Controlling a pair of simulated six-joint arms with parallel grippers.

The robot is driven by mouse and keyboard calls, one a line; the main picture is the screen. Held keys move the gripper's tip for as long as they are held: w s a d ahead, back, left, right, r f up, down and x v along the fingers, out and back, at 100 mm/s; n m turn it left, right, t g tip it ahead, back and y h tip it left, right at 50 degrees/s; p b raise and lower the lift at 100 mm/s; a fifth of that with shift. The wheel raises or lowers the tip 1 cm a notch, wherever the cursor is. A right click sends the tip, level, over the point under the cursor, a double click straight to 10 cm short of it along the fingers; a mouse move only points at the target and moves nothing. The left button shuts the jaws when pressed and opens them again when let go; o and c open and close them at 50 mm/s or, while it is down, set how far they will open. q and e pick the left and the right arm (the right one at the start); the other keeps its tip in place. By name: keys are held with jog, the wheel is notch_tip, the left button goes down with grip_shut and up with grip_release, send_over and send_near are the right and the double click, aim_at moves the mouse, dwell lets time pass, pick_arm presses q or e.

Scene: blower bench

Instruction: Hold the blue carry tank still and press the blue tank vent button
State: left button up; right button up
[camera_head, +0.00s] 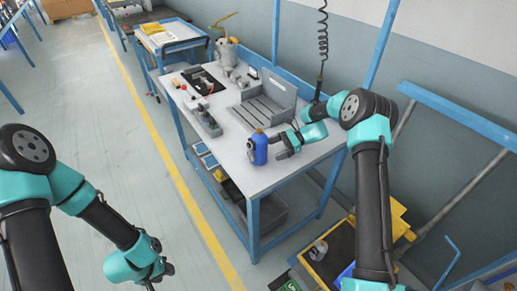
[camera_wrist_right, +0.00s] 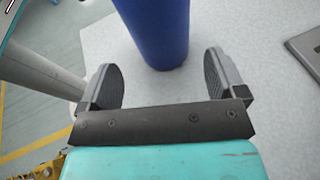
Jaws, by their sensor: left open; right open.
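The blue carry tank (camera_head: 259,150) stands upright on the bench top near its front right corner and has a small yellowish top. In the right wrist view the tank (camera_wrist_right: 157,30) is a blue cylinder just ahead of the fingertips, and its upper part is out of frame. My right gripper (camera_wrist_right: 163,75) is open, with one finger on each side of the tank's line and nothing held. In the head view the right gripper (camera_head: 279,149) is beside the tank, on its right. My left gripper (camera_head: 158,281) is low at the bottom left, away from the bench. The vent button cannot be made out.
The bench top (camera_head: 228,150) is clear just left of the tank. A grey slotted fixture (camera_head: 265,105) stands behind it, and a grey device (camera_head: 203,121) lies to the left. A coiled black cable (camera_head: 321,45) hangs at the back. A yellow cart (camera_head: 392,218) stands at lower right.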

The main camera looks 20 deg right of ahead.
aim_at(261, 154)
jog(key=shift+x, duration=3.45)
jog(key=c, duration=0.6)
pick_arm(q)
grip_shut()
